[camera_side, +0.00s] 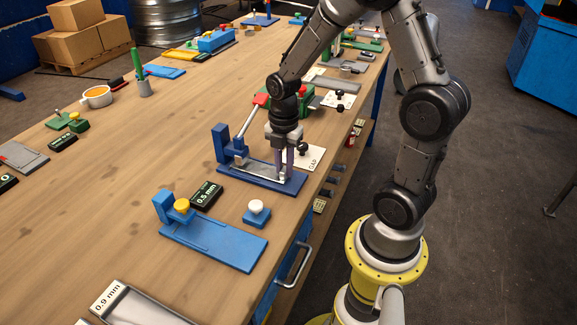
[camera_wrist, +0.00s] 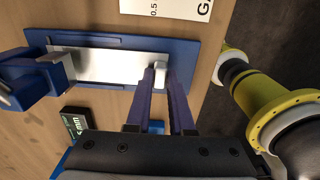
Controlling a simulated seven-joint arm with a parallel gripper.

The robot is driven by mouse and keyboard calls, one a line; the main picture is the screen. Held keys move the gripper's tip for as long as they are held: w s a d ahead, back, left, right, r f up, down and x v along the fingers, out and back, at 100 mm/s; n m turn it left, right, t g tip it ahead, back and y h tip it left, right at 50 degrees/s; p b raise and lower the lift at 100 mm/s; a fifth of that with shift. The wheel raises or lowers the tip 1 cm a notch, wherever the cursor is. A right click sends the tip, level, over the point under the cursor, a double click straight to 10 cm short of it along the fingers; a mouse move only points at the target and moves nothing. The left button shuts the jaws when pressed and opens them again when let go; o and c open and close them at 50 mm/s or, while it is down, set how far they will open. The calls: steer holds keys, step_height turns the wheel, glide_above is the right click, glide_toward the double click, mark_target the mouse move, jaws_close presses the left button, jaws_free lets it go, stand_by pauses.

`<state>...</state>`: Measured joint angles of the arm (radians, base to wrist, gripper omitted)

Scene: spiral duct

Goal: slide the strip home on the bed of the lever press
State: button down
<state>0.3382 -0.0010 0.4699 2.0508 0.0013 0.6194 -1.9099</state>
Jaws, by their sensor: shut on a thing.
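The blue lever press (camera_side: 222,148) stands on the bench, and its lever with a red grip (camera_side: 262,100) slants upward. Its flat blue bed (camera_side: 240,179) extends to the right. The silver strip (camera_side: 248,169) lies along the bed; it also shows in the wrist view (camera_wrist: 105,67). Its left end meets the press head (camera_wrist: 62,70), which hides exactly how far in it reaches. My gripper (camera_side: 283,172) is over the strip's right end, fingers pointing down. In the wrist view my gripper (camera_wrist: 164,76) is shut on a small upright tab (camera_wrist: 161,72) at that end.
A second blue fixture with a yellow knob (camera_side: 182,205) stands in front, beside a black 0.5 mm block (camera_side: 206,194) and a blue block with a white knob (camera_side: 256,213). A white card (camera_side: 309,158) lies behind my gripper. The bench's right edge is close.

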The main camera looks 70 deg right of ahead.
steer(key=shift+w+f, duration=0.1)
steer(key=shift+w, duration=0.3)
stand_by(0.6)
steer(key=shift+c, duration=0.8)
jaws_free()
steer(key=shift+r, duration=3.5)
